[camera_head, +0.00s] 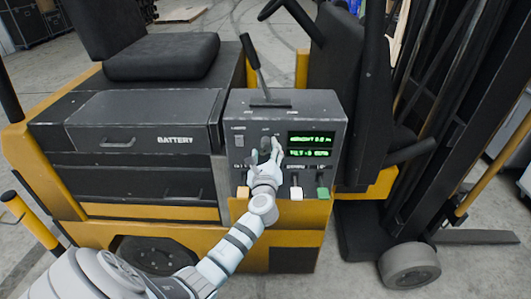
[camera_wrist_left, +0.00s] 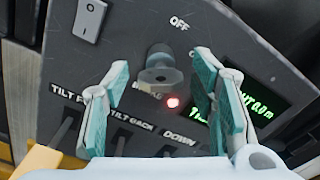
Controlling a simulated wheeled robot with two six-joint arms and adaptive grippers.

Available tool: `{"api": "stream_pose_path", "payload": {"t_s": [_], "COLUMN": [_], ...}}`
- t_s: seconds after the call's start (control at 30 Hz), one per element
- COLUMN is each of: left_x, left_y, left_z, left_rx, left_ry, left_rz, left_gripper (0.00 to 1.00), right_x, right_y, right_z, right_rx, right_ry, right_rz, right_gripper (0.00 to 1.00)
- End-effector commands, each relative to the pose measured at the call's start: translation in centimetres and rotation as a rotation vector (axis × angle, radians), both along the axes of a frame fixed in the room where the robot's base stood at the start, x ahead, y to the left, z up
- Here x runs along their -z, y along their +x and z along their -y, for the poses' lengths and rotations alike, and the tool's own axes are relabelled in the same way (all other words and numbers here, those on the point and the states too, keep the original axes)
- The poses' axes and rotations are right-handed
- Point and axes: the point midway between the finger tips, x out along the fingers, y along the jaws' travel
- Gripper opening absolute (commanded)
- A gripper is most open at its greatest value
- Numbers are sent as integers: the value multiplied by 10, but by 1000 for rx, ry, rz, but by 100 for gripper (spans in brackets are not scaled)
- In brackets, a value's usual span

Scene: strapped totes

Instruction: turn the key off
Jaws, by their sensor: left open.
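The key (camera_wrist_left: 160,68) is a grey round knob on the dark panel, in the upper middle of the left wrist view. The word OFF is printed above and to the right of it, and a red light (camera_wrist_left: 171,102) glows below it. My left gripper (camera_wrist_left: 160,85) is open, with one teal-padded finger on each side of the key. I cannot tell whether either finger touches it. In the head view my left gripper (camera_head: 265,153) is at the front of the control panel (camera_head: 234,106). My right gripper is not in view.
A green-lit display (camera_head: 310,145) is right of the key. A rocker switch (camera_wrist_left: 88,20) is at upper left in the wrist view. Several small levers are below, including a white-tipped one (camera_head: 296,192) and a green-tipped one (camera_head: 323,192). A tall black lever (camera_head: 253,62) rises from the panel top.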

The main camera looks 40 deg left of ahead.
Motion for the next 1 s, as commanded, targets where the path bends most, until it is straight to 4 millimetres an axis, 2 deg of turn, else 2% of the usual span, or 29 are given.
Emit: {"api": "stream_pose_path", "payload": {"t_s": [0.2, 0.27, 0.5, 0.53, 1.0], "left_x": [0, 0, 0, 0, 1], "left_y": [1, 1, 1, 0, 1], "left_z": [0, 0, 0, 0, 0], "left_rx": [0, 0, 0, 0, 1], "left_ry": [-1, -1, -1, -1, -83], "left_rz": [1, 1, 1, 1, 64], "left_gripper": [52, 44, 5, 3, 3], "right_x": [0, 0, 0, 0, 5], "right_y": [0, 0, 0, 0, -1], "right_z": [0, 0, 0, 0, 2], "right_rx": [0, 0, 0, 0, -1], "right_ry": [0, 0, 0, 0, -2], "right_rz": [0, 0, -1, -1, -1], "right_gripper": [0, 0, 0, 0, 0]}}
